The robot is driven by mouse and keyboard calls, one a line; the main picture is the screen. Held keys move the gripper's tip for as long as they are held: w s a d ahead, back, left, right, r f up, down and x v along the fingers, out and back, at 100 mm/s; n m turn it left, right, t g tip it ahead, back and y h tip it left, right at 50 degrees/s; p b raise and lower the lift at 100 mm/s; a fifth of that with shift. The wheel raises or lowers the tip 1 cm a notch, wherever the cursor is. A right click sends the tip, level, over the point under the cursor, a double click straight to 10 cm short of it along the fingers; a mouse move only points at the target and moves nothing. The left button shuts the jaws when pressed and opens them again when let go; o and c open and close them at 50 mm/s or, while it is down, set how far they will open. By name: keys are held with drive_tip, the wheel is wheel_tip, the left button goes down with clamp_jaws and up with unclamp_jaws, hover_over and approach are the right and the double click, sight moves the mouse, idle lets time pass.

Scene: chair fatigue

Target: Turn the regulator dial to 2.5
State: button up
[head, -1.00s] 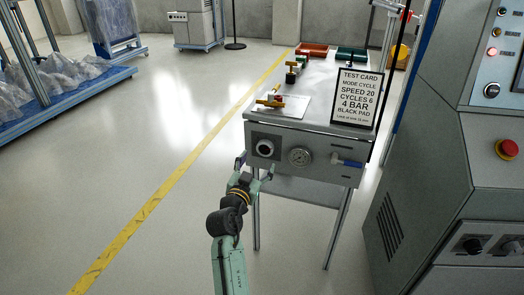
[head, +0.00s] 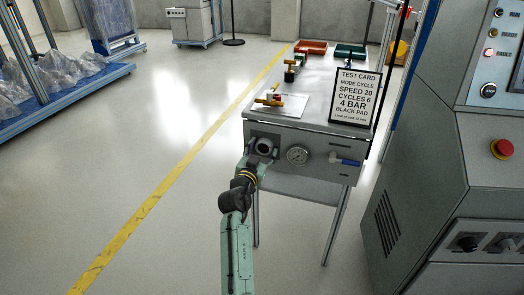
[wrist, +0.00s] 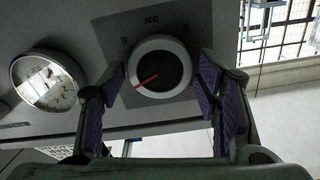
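The regulator dial (wrist: 162,66) is a pale round knob with a dark face and a red pointer, on a dark plate marked "bar" on the front of the bench. The wrist view shows the lettering upside down, with the pointer toward the lower left. My gripper (wrist: 163,78) is open, one finger on each side of the dial; I cannot tell whether either finger touches it. In the head view my gripper (head: 261,152) is at the front panel and partly covers the dial (head: 264,145). The numbers near the pointer are not readable.
A pressure gauge (head: 297,155) sits beside the dial, with a blue-handled valve (head: 345,161) further right. A test card (head: 353,98) reading "4 BAR" stands on the bench.

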drive_tip(key=c, duration=0.8)
drive_tip(key=shift+n, duration=0.3)
drive_tip(key=n, duration=0.3)
drive_tip(key=shift+n, duration=0.3)
drive_tip(key=n, duration=0.4)
drive_tip(key=shift+n, duration=0.3)
drive_tip(key=n+p, duration=0.2)
drive_tip(key=n, duration=0.2)
drive_tip(key=shift+a+r, duration=0.1)
drive_tip(key=shift+a, duration=0.05)
drive_tip(key=n+p, duration=0.1)
drive_tip(key=n, duration=0.3)
drive_tip(key=shift+n+p, duration=0.3)
drive_tip(key=shift+p, duration=0.1)
drive_tip(key=shift+n, duration=0.3)
